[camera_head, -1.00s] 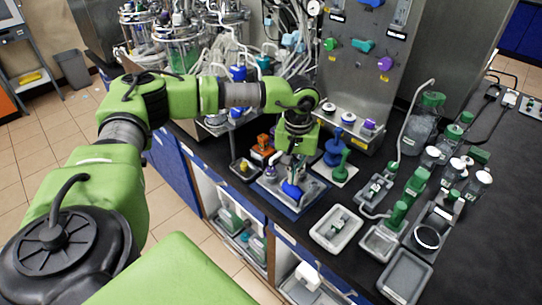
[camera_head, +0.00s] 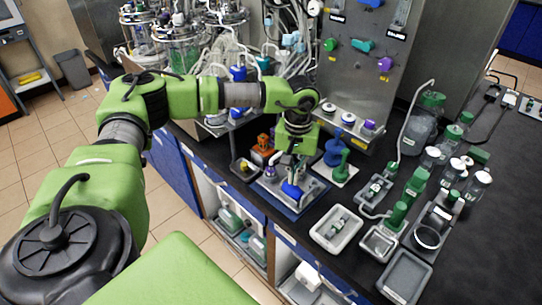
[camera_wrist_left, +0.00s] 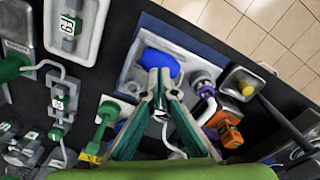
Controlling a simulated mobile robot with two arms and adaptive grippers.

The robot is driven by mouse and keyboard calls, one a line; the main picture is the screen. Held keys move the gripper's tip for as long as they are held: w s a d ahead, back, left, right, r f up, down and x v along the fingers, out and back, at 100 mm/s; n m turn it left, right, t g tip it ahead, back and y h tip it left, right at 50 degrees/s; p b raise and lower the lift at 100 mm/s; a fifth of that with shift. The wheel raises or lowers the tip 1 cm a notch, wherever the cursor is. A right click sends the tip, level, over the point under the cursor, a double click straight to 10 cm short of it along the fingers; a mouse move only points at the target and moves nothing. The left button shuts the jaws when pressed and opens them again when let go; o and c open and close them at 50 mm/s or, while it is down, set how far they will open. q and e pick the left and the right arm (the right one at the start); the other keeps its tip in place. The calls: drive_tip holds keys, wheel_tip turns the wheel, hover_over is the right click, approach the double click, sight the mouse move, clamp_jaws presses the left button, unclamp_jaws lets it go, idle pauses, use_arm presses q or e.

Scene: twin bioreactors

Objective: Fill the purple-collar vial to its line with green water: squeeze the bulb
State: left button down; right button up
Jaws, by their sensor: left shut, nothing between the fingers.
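A blue squeeze bulb (camera_wrist_left: 160,65) lies on a pale grey tray (camera_wrist_left: 133,72). It also shows in the head view (camera_head: 291,191), below my left gripper (camera_head: 296,172). In the left wrist view my left gripper (camera_wrist_left: 161,78) has its fingertips together, overlapping the near edge of the bulb. Nothing shows between them; I cannot tell whether they touch the bulb. A vial with a purple collar (camera_wrist_left: 202,86) stands right of the bulb in the wrist view, with a white tube near it. Its fill level and line are too small to read. My right gripper is out of view.
An orange device (camera_head: 263,146) and a small dark tray with a yellow-topped item (camera_head: 244,167) stand beside the pale tray. A green bulb stand (camera_head: 344,168) is to its right. A white tray (camera_head: 318,236) and green-capped bottles fill the right side.

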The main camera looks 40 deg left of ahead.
use_arm(q)
drive_tip(key=shift+f, duration=0.15)
drive_tip(key=shift+f+b, duration=0.85)
drive_tip(key=shift+f, duration=0.2)
drive_tip(key=shift+f+b, duration=0.55)
drive_tip(key=shift+r, duration=0.1)
drive_tip(key=shift+r+p, duration=0.95)
drive_tip(key=shift+r, duration=0.65)
drive_tip(key=shift+f, duration=0.2)
